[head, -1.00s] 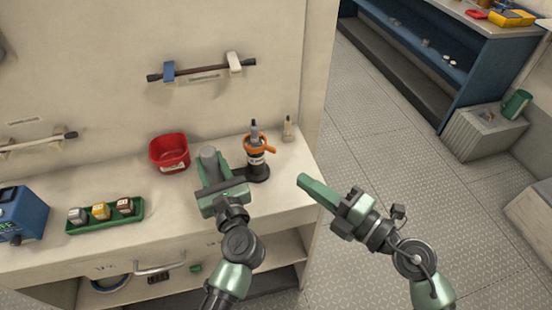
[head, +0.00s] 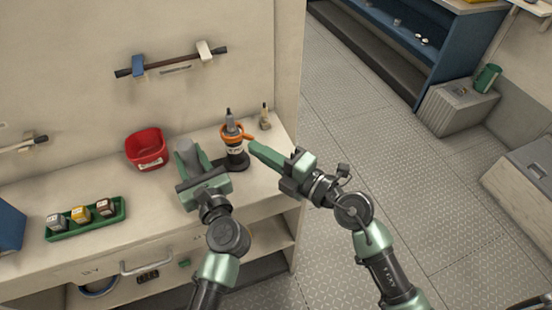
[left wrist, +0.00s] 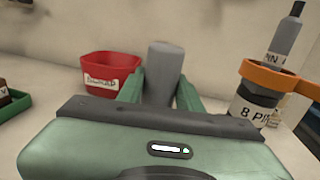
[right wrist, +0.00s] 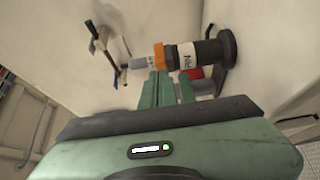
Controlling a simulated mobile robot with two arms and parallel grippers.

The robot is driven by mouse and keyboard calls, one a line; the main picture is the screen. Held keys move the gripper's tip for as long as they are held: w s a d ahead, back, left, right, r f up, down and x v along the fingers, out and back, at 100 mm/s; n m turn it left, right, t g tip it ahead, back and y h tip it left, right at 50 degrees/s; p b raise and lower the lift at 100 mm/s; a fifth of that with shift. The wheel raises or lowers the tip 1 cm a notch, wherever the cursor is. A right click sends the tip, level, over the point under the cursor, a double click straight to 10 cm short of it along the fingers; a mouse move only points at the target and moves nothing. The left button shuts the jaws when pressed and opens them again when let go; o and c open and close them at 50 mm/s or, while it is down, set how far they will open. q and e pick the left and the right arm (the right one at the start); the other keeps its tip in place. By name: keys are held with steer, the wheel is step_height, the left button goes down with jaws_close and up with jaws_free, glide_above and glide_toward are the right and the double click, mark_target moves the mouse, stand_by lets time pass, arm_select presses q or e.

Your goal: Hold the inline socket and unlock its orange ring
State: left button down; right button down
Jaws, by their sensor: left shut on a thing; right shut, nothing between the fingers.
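The black inline socket (head: 237,148), labelled "8 PIN" in the left wrist view (left wrist: 250,108), stands upright on a round black base at the counter's right end. Its orange ring (head: 231,133) has a lever pointing right, and a grey plug (head: 230,120) rises from the top. My left gripper (head: 189,158) is shut on a grey cylinder (left wrist: 163,72), left of the socket and apart from it. My right gripper (head: 252,148) is shut and empty, its tips close to the lever; the orange ring also shows in the right wrist view (right wrist: 158,56). I cannot tell whether they touch.
A red bin (head: 147,150) and a green tray (head: 85,222) with small labelled blocks sit to the left. A small beige-bodied item (head: 265,118) stands behind the socket. A wall-mounted rod (head: 172,62) hangs above. Right of the counter is open floor.

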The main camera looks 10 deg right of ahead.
steer(key=shift+x, duration=0.8)
steer(key=shift+w+d+n+g+y, duration=0.1)
steer(key=shift+w+n+g+y, duration=0.1)
steer(key=shift+n+g+y, duration=0.35)
steer(key=shift+w+d+f+n+g+y, duration=0.15)
steer(key=shift+n+g+y, duration=0.1)
steer(key=shift+g, duration=0.2)
steer(key=w+n+g+y, duration=0.1)
steer(key=g, duration=0.1)
steer(key=w+d+n+g+y, duration=0.1)
steer(key=n+g, duration=0.1)
steer(key=w+n+g+y, duration=0.1)
steer(key=g, duration=0.1)
steer(key=shift+w+d+n+g, duration=0.15)
steer(key=shift+d+n+g, duration=0.25)
steer(key=shift+d, duration=0.15)
steer(key=w+v, duration=0.2)
steer(key=v, duration=0.7)
steer(key=shift+d, duration=0.55)
